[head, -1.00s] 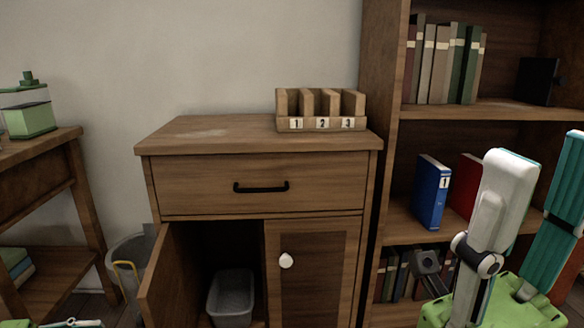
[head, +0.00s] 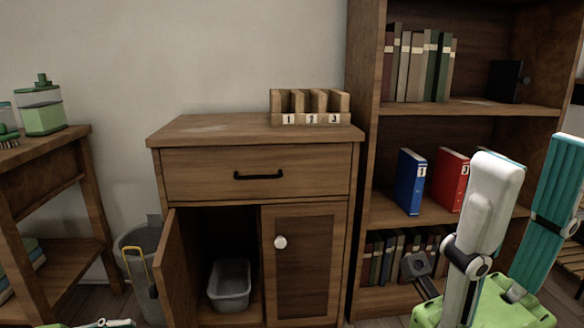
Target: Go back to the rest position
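My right gripper (head: 418,270) is in the lower right of the head view, in front of the bookshelf. It is a small dark grey part beside my white and green arm, and its fingers are too unclear to tell open from shut. At the bottom left edge, only a small piece of my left arm shows, and the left gripper itself is not seen. Nothing is visibly held by the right gripper.
A wooden cabinet (head: 255,131) stands ahead, its left door (head: 180,268) open on a grey bin (head: 230,284). A numbered wooden holder (head: 310,118) is on top. A bookshelf (head: 365,150) with blue (head: 410,182) and red (head: 450,178) binders stands right, a bucket (head: 140,290) left.

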